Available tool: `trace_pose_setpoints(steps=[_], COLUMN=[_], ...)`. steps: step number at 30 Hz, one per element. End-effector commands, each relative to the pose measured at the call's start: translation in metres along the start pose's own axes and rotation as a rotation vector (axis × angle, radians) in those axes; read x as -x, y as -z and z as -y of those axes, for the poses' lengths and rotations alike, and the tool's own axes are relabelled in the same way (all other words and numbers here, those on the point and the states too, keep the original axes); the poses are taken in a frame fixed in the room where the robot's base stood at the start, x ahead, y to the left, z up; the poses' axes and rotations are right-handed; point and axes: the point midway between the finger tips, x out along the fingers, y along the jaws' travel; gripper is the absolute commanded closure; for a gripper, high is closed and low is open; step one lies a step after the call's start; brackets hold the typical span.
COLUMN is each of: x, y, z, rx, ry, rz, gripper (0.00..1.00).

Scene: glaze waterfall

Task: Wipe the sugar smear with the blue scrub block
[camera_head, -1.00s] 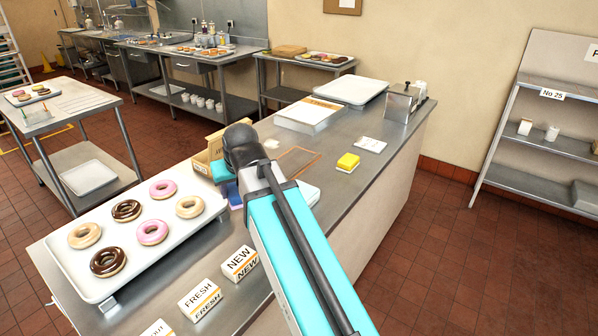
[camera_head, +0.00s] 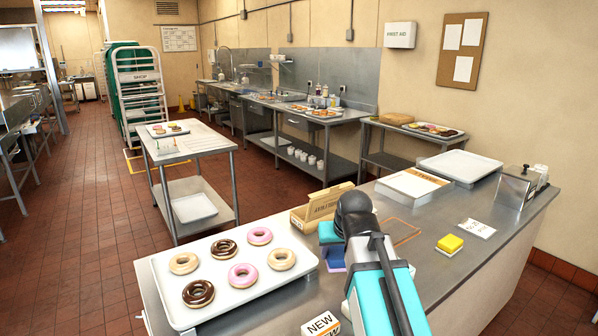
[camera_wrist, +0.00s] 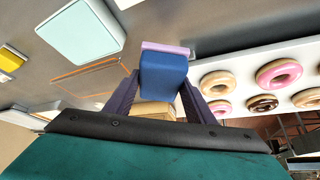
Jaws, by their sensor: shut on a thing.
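The blue scrub block (camera_wrist: 163,76), with a thin lilac layer at its far end, is between the two dark fingers of my gripper (camera_wrist: 159,92), which is shut on it. In the head view, the block (camera_head: 333,259) shows beside my dark wrist joint, near the tray. My gripper (camera_head: 329,233) is partly hidden there by my arm. An orange-brown outlined rectangle (camera_head: 416,238) lies on the steel counter right of my arm, partly covered by it. The outline (camera_wrist: 75,72) also shows in the wrist view. I cannot make out the sugar smear now.
A white tray of donuts (camera_head: 166,294) stands left of my gripper. A cardboard box (camera_head: 318,209) is behind it. A yellow block (camera_head: 450,243), a small card (camera_head: 476,228) and a steel dispenser (camera_head: 517,187) are at right. A NEW label block (camera_head: 321,326) is in front.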

Motion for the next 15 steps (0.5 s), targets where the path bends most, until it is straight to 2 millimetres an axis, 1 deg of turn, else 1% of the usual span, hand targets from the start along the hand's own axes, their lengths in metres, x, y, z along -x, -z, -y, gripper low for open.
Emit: trace_pose_setpoints(steps=[7,15], x=[0.002,0.015], y=[-0.004,-0.026], z=[0.001,0.001], rx=[0.001,0.001], ry=[0.001,0.001], rz=[0.0,-0.001], gripper=[0.69,0.69])
